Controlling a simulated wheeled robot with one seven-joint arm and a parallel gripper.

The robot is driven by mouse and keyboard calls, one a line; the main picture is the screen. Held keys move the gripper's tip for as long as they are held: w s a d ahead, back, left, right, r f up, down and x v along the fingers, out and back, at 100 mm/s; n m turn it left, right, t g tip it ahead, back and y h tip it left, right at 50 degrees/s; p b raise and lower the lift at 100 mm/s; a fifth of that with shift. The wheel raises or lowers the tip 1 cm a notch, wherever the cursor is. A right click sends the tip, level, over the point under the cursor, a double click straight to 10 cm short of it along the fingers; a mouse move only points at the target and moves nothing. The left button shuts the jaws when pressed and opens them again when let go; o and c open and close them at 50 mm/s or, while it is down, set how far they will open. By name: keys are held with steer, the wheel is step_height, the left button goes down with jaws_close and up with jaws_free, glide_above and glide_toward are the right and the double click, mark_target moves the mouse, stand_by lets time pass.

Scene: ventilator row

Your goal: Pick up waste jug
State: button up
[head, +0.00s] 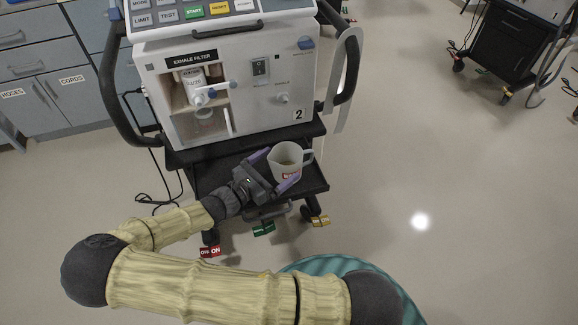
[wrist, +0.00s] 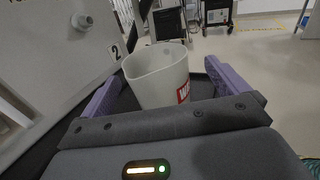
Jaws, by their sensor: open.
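The waste jug (head: 287,160) is a pale, open-topped jug with a handle on its right and a red label. It stands upright on the black lower shelf (head: 318,183) of the ventilator cart. My gripper (head: 277,172) is open, with its purple fingers on either side of the jug. In the wrist view the jug (wrist: 158,77) stands between the two spread fingers (wrist: 168,92). I cannot tell whether either finger touches it. The handle is hidden in the wrist view.
The ventilator (head: 235,85), marked 2, rises right behind the jug, with black side rails. Coloured tags (head: 263,229) hang near the cart's wheels. Drawers (head: 45,75) stand at the left and another cart (head: 503,45) at the far right. The floor at right is clear.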

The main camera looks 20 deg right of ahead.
mark_target(297, 150)
steer(key=b+x, duration=0.1)
steer(key=x, duration=0.4)
steer(key=shift+w+a+b, duration=0.1)
steer(key=shift+w+b, duration=0.15)
steer(key=shift+b, duration=0.15)
steer(key=c, duration=1.1)
